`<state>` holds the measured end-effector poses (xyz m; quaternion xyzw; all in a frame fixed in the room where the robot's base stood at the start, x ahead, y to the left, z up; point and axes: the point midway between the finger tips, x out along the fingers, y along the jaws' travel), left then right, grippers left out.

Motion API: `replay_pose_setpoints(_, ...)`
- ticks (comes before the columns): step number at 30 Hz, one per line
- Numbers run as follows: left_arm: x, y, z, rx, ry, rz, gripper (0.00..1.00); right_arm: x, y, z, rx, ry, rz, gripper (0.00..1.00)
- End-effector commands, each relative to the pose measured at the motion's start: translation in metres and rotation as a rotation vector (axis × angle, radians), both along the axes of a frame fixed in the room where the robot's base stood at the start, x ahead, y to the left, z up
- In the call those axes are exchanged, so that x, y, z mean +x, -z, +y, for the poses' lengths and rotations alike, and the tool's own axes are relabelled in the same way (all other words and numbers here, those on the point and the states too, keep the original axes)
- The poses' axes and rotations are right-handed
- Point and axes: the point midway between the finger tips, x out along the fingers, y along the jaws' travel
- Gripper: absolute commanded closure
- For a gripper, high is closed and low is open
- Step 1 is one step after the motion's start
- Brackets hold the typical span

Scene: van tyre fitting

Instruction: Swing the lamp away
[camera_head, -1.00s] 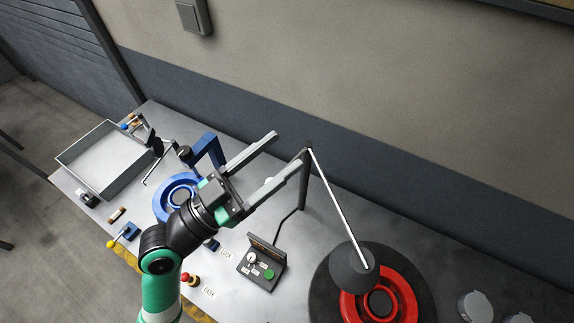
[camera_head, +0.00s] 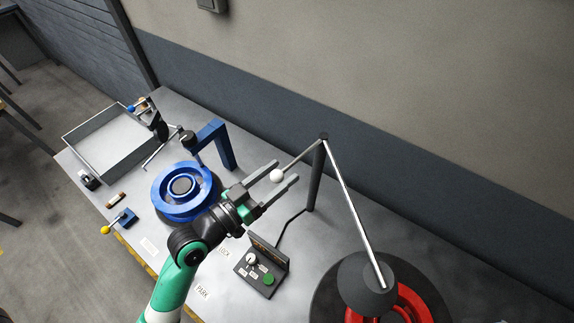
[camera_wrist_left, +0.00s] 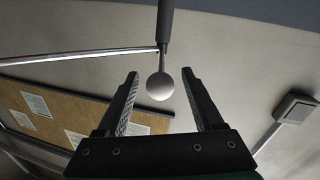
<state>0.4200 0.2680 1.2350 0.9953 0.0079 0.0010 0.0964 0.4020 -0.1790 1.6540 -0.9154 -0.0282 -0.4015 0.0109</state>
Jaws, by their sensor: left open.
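The lamp has an upright dark post (camera_head: 315,178), a thin silver arm (camera_head: 350,208) and a dark round shade (camera_head: 366,284) hanging over the red wheel at the lower right. A short rod runs left from the post top to a white ball knob (camera_head: 277,175). My left gripper (camera_head: 284,174) is open, with the knob between or just beyond its fingertips. In the left wrist view the white knob (camera_wrist_left: 160,87) sits midway between the two open fingers, with a gap on both sides. My right gripper is not in view.
A blue ring fixture (camera_head: 184,188) with a blue bracket (camera_head: 217,142) stands left of my gripper. A control box (camera_head: 262,268) with a green button is below the post. A metal tray (camera_head: 110,146) is at the far left. The wall rises behind the bench.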

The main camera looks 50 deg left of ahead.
Motion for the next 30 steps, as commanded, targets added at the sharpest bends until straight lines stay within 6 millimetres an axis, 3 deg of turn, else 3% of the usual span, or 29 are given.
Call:
replay_pose_setpoints(6,0.027,0.0,0.001,0.001,0.0,0.0,0.31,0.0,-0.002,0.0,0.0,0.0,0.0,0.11)
replay_pose_setpoints(14,0.029,0.0,0.0,0.0,0.0,0.0,0.31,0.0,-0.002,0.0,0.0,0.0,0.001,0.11)
replay_pose_setpoints(26,0.029,0.0,0.001,0.0,0.0,0.0,1.0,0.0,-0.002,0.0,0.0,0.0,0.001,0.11)
replay_pose_setpoints(30,0.029,0.0,0.001,0.0,0.0,0.0,1.0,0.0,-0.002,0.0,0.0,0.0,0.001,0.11)
